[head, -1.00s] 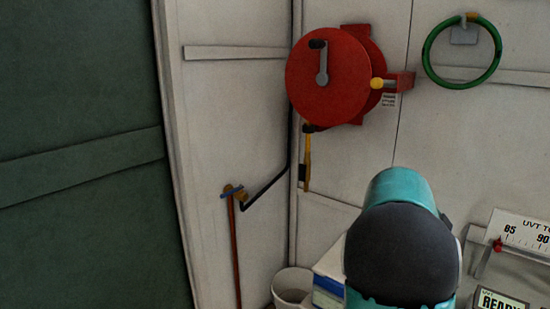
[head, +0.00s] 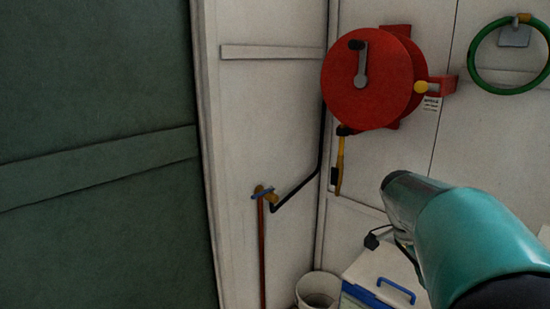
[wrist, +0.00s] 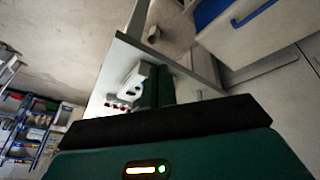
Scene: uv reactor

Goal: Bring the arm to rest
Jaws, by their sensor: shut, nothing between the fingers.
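My arm (head: 455,235), a teal link with a grey end, reaches in from the lower right of the head view. My gripper does not show clearly in that view. In the wrist view, my gripper (wrist: 158,86) shows as two dark green fingers close together beyond its black and green body. It is shut and holds nothing. The fingers are in front of a pale panel or bench, and I cannot tell how far apart they are.
A red hose reel (head: 368,80) and a green hose ring (head: 508,55) hang on the wall. A white bucket (head: 318,287) and a white box with a blue handle (head: 385,270) stand below. Shelves (wrist: 35,130) show at left in the wrist view.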

